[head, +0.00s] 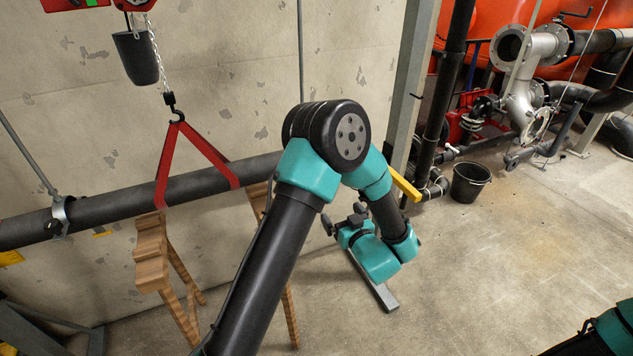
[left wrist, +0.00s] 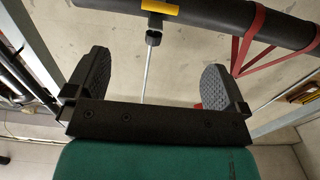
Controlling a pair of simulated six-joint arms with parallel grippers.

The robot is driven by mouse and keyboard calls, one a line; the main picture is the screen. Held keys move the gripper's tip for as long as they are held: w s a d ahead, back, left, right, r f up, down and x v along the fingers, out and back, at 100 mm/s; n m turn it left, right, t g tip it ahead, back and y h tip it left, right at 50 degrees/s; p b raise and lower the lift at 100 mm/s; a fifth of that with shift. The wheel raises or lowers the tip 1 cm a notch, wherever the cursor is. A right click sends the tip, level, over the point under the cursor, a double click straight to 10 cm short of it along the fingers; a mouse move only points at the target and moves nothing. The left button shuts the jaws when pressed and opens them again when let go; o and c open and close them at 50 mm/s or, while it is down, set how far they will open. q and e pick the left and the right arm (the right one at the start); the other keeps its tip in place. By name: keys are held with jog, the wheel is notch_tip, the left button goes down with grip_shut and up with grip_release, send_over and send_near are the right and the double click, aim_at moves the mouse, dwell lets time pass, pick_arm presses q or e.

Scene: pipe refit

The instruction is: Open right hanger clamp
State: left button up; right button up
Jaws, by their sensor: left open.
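The dark pipe (head: 110,205) hangs along the wall, with a galvanized left hanger clamp (head: 60,215) around it. The right hanger's thin rod (head: 301,60) runs down behind my left arm, which hides its clamp in the head view. In the left wrist view, a rod (left wrist: 142,85) ends at a small dark fitting, apparently the right hanger clamp (left wrist: 153,38), beside the pipe (left wrist: 225,14). I cannot tell whether it is open. My left gripper (head: 343,217) is open and empty; its fingers (left wrist: 157,62) lie either side of the rod, apart from the fitting. My right gripper is out of view.
A red sling (head: 170,165) on a hoist hook (head: 175,110) holds the pipe. Wooden trestles (head: 152,255) stand beneath it. A grey post (head: 410,80) stands right of my left arm. A black bucket (head: 469,182) stands on otherwise open floor at right.

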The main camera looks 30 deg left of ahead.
pick_arm(q)
jog(key=x, duration=1.7)
jog(key=shift+w+a+f, duration=0.1)
jog(key=shift+w+a, duration=0.05)
jog(key=c, duration=1.2)
jog(key=shift+f, duration=0.1)
